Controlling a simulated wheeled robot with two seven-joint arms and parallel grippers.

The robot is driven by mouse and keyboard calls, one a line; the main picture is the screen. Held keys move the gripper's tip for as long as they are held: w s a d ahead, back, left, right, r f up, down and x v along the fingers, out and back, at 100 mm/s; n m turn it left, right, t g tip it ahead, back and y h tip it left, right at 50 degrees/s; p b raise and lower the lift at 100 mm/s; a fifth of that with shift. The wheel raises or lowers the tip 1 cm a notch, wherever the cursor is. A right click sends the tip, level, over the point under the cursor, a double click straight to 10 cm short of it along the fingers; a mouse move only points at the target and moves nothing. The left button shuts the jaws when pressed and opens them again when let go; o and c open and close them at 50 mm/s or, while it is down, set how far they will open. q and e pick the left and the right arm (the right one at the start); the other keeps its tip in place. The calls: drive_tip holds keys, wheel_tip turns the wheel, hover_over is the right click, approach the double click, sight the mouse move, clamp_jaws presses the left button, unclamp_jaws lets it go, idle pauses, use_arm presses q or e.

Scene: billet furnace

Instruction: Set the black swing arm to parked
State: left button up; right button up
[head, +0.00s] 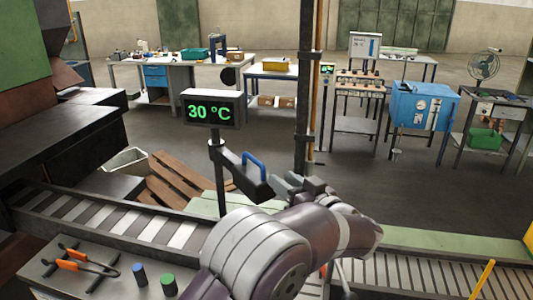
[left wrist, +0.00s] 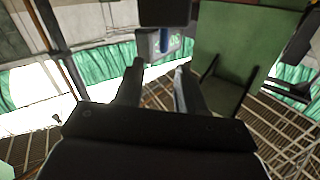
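The black swing arm (head: 240,172) reaches out to the right from a dark post below a sign reading 30 °C (head: 210,111). It carries an upright blue handle (head: 255,163) near its outer end. My left gripper (head: 281,185) is just right of the swing arm's outer end, close to the handle. In the left wrist view the two fingers (left wrist: 157,80) are spread apart with nothing between them. The blue handle (left wrist: 162,43) shows beyond the fingertips, roughly in line with the gap. Whether a finger touches the swing arm cannot be told. My right gripper is not in view.
A roller conveyor (head: 150,232) runs below the post. A tall dark column (head: 304,90) stands behind my gripper. Workbenches line the back.

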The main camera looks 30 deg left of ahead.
sight(253, 157)
use_arm(q)
drive_tip(key=p+x, duration=0.3)
drive_tip(key=x, duration=0.6)
drive_tip(key=shift+w+a+r, duration=0.1)
drive_tip(key=shift+a+r, duration=0.1)
drive_tip(key=shift+s+p+x, duration=0.2)
drive_tip(key=shift+p+x, duration=0.25)
drive_tip(key=shift+x, duration=0.75)
drive_tip(key=shift+s+a, duration=0.1)
drive_tip(key=shift+a, duration=0.35)
drive_tip(key=shift+w+d+f, duration=0.1)
drive_tip(key=shift+w, duration=0.1)
drive_tip(key=c, duration=0.4)
clamp_jaws()
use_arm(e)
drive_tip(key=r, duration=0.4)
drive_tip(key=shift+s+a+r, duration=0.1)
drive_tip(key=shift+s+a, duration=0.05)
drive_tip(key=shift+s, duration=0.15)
